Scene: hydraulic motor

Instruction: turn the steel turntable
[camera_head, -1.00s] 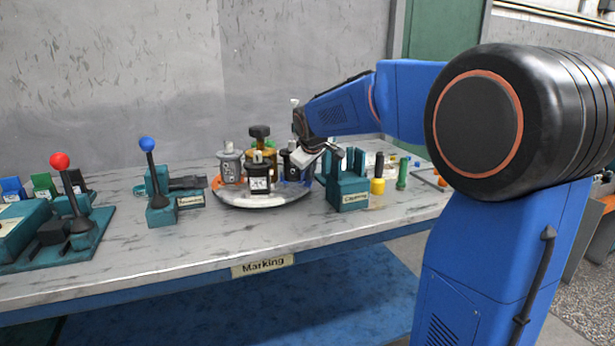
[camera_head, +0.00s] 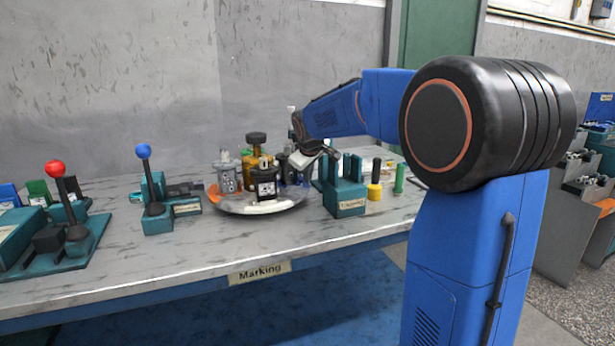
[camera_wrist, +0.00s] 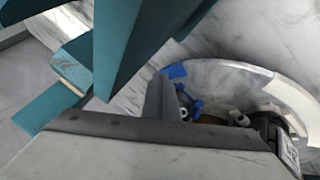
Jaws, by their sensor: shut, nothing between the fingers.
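The steel turntable (camera_head: 235,207) is a round, low disc on the bench with an orange patch at its left edge. It carries a black motor (camera_head: 265,184) in front, a grey motor (camera_head: 227,175) at left and a yellow-brown part with a black knob (camera_head: 256,138) behind. My gripper (camera_head: 310,160) is shut and empty at the turntable's right side, beside a dark part it partly covers. In the wrist view the turntable's pale rim (camera_wrist: 225,72) curves past my grey finger (camera_wrist: 160,98), with blue parts close by. I cannot tell whether the finger touches anything.
A teal slotted holder (camera_head: 346,195) stands just right of the turntable, close to my gripper; its teal prongs (camera_wrist: 125,45) fill the wrist view's upper left. Yellow (camera_head: 375,190) and green (camera_head: 399,178) pegs stand further right. Blue-knobbed (camera_head: 144,151) and red-knobbed (camera_head: 55,169) levers stand left.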

